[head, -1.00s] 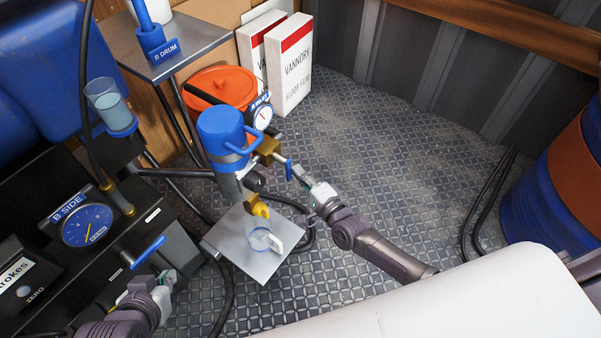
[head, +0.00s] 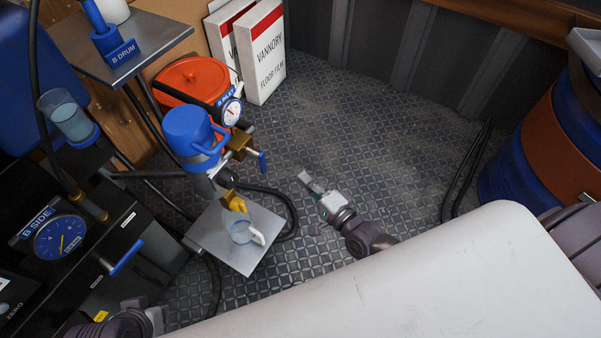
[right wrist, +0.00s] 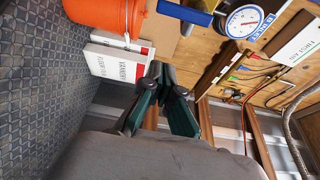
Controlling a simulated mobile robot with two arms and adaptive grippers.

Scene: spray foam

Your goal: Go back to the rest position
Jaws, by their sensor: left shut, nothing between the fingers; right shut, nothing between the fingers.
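My right gripper (head: 310,182) is over the checkered floor, right of the pump and apart from the blue inlet valve handle (head: 262,162). It is shut with nothing in it. In the right wrist view its dark green fingers (right wrist: 165,108) point toward the wooden wall. My left gripper (head: 156,316) is at the bottom left, in front of the black machine and below its blue lever (head: 127,258). It is shut and empty, and partly hidden by the picture's edge and the white surface.
An orange lidded pot (head: 190,78) and white boxes (head: 264,55) stand at the back. A blue drum (head: 520,170) is at right. The middle floor is clear.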

